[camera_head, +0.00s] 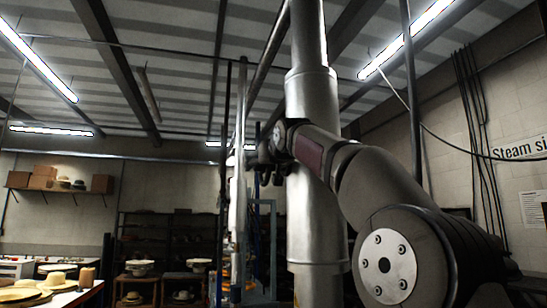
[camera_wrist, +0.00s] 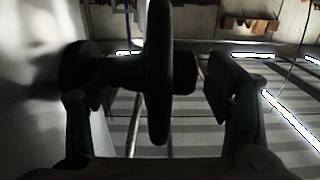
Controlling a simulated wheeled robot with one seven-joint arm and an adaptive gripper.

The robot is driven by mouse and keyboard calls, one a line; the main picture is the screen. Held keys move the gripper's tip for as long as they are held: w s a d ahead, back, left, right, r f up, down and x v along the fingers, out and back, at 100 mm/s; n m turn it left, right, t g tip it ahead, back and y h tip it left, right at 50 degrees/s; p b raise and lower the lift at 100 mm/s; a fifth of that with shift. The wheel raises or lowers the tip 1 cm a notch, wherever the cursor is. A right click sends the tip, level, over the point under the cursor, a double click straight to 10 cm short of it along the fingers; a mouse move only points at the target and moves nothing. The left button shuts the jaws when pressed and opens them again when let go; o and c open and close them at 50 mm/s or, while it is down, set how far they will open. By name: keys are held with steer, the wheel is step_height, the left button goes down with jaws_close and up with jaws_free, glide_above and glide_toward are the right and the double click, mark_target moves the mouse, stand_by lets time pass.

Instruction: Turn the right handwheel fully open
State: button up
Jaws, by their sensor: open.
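In the wrist view, a dark handwheel (camera_wrist: 158,60) shows nearly edge-on in the middle of the picture. A short hub (camera_wrist: 184,73) sticks out to its right and a dark stem runs left from it. My gripper (camera_wrist: 158,88) is open, with one finger on each side of the wheel and a visible gap on the right. Whether the left finger touches the stem cannot be told. In the head view, my gripper (camera_head: 268,165) is small and dark, beside the large grey vertical pipe (camera_head: 311,100). I cannot make out the handwheel there.
A thin pale vertical pipe (camera_head: 238,200) stands just left of my gripper in the head view. A table with hats (camera_head: 48,284) is at lower left, shelves (camera_head: 165,240) stand behind, and a wall shelf with boxes (camera_head: 60,183) hangs at left.

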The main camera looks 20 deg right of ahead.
steer(key=s, duration=1)
steer(key=shift+s, duration=0.2)
